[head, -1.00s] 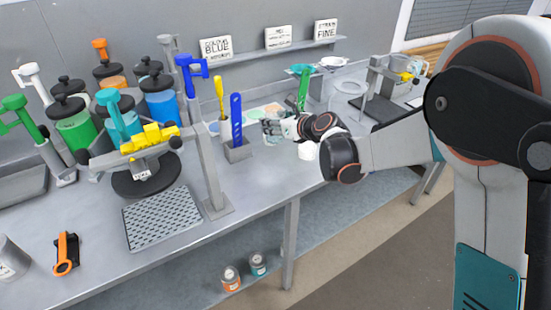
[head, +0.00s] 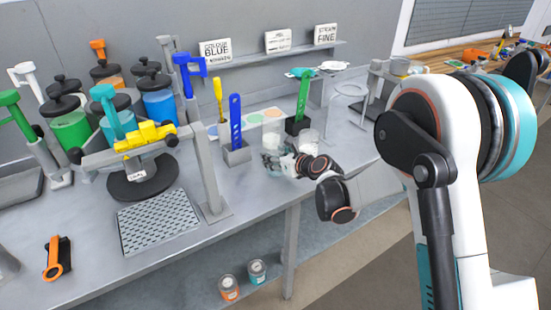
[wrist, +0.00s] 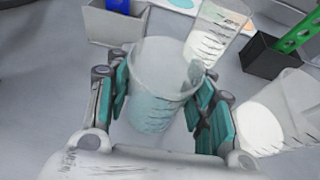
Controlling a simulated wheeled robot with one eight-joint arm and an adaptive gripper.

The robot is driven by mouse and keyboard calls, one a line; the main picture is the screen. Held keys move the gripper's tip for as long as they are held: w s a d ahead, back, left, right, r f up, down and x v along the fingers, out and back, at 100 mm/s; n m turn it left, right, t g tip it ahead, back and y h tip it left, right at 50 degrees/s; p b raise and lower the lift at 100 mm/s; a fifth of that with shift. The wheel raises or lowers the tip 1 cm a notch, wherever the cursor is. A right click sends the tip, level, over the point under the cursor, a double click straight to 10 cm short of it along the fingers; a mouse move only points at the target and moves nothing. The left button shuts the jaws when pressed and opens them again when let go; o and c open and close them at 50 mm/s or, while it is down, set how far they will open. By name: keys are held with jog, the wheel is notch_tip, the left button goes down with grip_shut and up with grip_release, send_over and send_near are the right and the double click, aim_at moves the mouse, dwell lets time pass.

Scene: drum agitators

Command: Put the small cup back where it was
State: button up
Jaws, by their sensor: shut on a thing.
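In the wrist view a clear, graduated small cup (wrist: 158,75) stands between the teal finger pads of my gripper (wrist: 160,103), which is shut on it. In the head view my gripper (head: 273,160) is low over the table's front part, right of the blue spatula's holder; the held cup is hard to make out there. Whether its base touches the table cannot be told.
A clear cup with white contents (head: 308,141) stands close right of my gripper. A grey holder with a blue spatula (head: 235,125) and a dark holder with a green spatula (head: 302,100) stand nearby.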

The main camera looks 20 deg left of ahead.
jog(key=shift+r, duration=0.1)
jog(key=o, duration=1)
jog(key=p+v, duration=0.2)
jog(key=v, duration=1)
jog(key=shift+s, duration=0.1)
